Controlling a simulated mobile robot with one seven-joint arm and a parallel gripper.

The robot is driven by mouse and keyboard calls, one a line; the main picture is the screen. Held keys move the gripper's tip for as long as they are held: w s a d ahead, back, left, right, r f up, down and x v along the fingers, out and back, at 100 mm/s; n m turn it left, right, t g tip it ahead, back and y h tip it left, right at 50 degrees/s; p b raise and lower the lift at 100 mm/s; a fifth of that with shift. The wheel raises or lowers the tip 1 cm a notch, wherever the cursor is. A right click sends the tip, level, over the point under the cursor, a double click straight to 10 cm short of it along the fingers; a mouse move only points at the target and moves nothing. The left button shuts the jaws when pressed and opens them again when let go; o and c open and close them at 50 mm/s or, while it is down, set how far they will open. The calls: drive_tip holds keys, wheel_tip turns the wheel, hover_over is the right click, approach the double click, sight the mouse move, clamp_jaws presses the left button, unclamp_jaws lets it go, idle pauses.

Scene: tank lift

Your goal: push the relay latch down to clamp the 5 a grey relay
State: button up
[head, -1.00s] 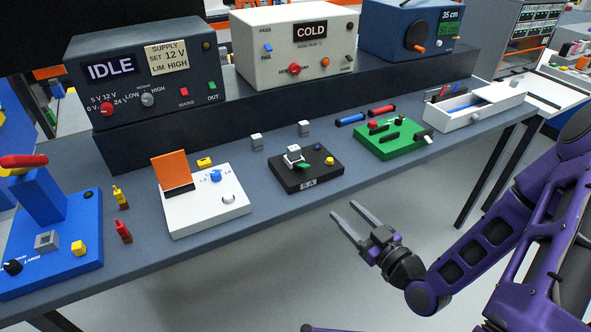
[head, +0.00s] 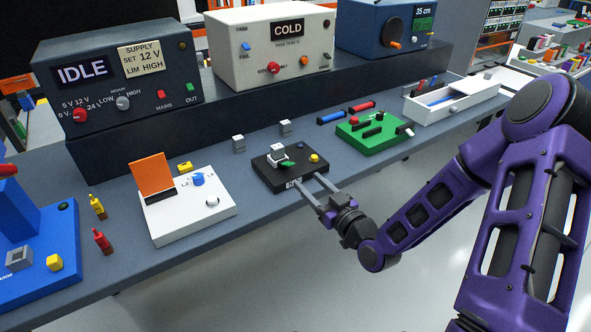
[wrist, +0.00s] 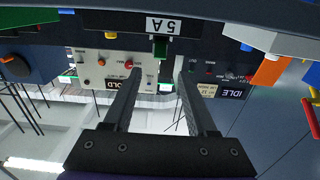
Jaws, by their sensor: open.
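The black relay socket (head: 262,178) sits near the front edge of the bench with a 5 A label on its front. A grey relay (head: 277,151) stands on it, and the green latch (head: 287,163) sticks out just in front of the relay. In the wrist view, which is upside down, the label (wrist: 172,26) and green latch (wrist: 160,47) show beyond the fingertips. My gripper (head: 308,181) is open and empty, its fingers pointing at the socket's front right side. It also shows in the wrist view (wrist: 158,76), with the latch roughly centred between the fingers.
A yellow button (head: 314,158) is on the socket's right. Two grey blocks (head: 239,144) stand behind it. A white box with an orange panel (head: 153,172) is left, a green board (head: 366,139) right. The instrument shelf (head: 130,135) runs behind. The aisle in front is clear.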

sight(288, 164)
drive_tip(key=x, duration=0.7)
drive_tip(key=shift+w+a, duration=0.1)
drive_tip(key=shift+w, duration=0.05)
clamp_jaws()
